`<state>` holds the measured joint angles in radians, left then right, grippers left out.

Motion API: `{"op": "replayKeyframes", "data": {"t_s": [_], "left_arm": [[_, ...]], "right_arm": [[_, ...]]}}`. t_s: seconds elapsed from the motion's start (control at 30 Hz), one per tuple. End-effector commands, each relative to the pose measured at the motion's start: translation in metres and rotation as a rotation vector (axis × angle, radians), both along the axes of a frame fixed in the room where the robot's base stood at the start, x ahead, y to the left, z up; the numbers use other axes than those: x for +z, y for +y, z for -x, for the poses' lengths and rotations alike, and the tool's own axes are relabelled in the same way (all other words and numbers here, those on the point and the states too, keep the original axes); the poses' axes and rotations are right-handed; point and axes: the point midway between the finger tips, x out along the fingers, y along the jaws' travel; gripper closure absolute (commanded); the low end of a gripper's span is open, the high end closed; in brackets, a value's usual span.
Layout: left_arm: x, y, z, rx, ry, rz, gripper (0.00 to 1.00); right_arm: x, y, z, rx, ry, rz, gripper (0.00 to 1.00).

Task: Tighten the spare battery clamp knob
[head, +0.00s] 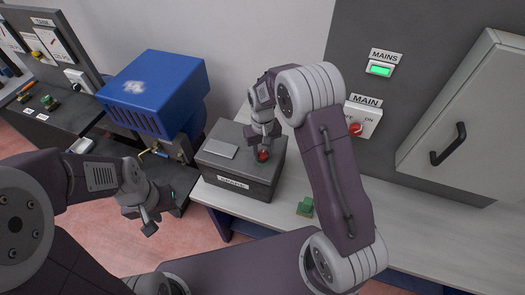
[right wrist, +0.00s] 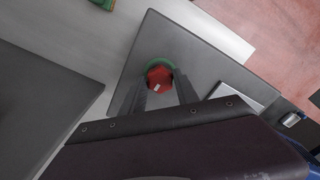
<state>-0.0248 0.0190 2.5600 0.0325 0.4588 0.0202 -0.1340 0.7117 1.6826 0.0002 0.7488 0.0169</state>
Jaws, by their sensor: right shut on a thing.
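The spare battery (head: 236,178) is a dark grey box with a label on its front, standing on the light bench. The clamp knob is red (head: 263,156) and sits on the box top towards the right. In the right wrist view the red knob (right wrist: 158,78) has a white mark and a green ring around its base. My right gripper (head: 263,149) points down from above and is shut on the knob, with a finger on each side. My left gripper (head: 150,222) hangs apart from the box, to its left and nearer; its jaw opening is unclear.
A blue machine (head: 155,90) stands left of the box. A small green object (head: 305,207) lies on the bench (head: 415,235) to the right. The wall panel behind has a red MAIN switch (head: 356,129), a green MAINS light (head: 380,70) and a cabinet door with black handle (head: 449,146).

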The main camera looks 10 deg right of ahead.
Motion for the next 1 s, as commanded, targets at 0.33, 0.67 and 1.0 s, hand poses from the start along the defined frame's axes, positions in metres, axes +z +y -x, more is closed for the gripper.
{"op": "replayKeyframes", "data": {"t_s": [0.33,0.67,1.0], "left_arm": [[0.000,0.000,0.000,0.000,0.000,0.000,0.64],[-0.016,0.000,0.000,0.000,0.000,0.000,0.64],[-0.023,0.000,0.000,0.000,0.000,0.000,0.64]], "right_arm": [[0.002,0.000,-0.002,0.001,-0.007,-0.001,0.41],[0.043,0.000,-0.003,0.001,-0.014,-0.002,0.41],[0.092,0.000,-0.002,0.001,-0.009,-0.001,0.41]]}}
